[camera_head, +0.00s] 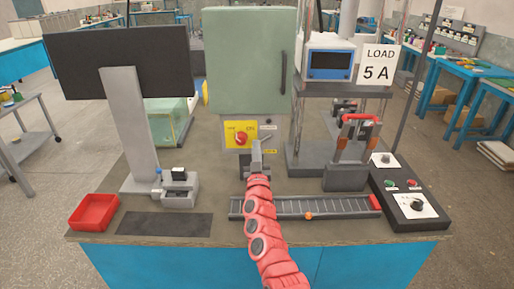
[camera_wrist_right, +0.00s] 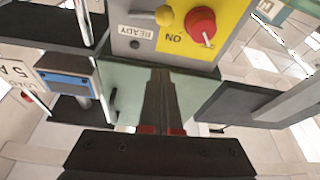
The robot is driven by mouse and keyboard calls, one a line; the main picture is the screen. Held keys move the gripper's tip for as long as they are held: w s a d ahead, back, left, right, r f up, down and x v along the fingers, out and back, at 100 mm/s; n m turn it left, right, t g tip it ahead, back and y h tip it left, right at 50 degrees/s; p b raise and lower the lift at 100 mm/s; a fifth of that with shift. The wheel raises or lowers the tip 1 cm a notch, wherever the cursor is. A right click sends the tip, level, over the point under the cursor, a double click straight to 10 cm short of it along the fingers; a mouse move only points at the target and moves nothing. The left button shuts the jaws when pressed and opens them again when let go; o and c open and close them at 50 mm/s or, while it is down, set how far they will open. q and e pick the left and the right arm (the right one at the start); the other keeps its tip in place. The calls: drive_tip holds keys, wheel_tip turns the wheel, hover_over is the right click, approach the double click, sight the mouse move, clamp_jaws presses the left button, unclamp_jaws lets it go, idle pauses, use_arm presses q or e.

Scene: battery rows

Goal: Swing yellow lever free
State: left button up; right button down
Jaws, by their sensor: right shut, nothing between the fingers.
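A yellow ball-shaped knob (camera_wrist_right: 165,15), which looks like the end of the yellow lever, sits on the grey plate beside the yellow plate in the right wrist view. I cannot make it out in the head view, where my gripper covers part of that area. A red rotary knob (camera_head: 240,139) sits on the yellow plate (camera_head: 232,128); the red knob also shows in the wrist view (camera_wrist_right: 201,27). My right gripper (camera_head: 257,142) is shut and empty in front of the plate's lower right part. In the wrist view its fingertips (camera_wrist_right: 158,74) are apart from the yellow knob. My left gripper is out of view.
A green cabinet (camera_head: 245,60) stands above the plate. A black screen (camera_head: 130,62) is at the left, a toggle clamp (camera_head: 352,150) at the right. A slotted rail (camera_head: 330,207), red tray (camera_head: 94,212) and control box (camera_head: 408,200) line the bench front.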

sight(263, 140)
drive_tip(key=shift+w+d+f+b, duration=0.1)
drive_tip(key=shift+w+f+b, duration=0.4)
drive_tip(key=shift+w, duration=0.3)
drive_tip(key=shift+w+a+f+b, duration=0.1)
drive_tip(key=shift+w+f+b, duration=0.15)
drive_tip(key=shift+w+b, duration=0.45)
drive_tip(key=shift+w+d+f+b, duration=0.1)
drive_tip(key=shift+w+f+b, duration=0.35)
drive_tip(key=shift+w, duration=0.45)
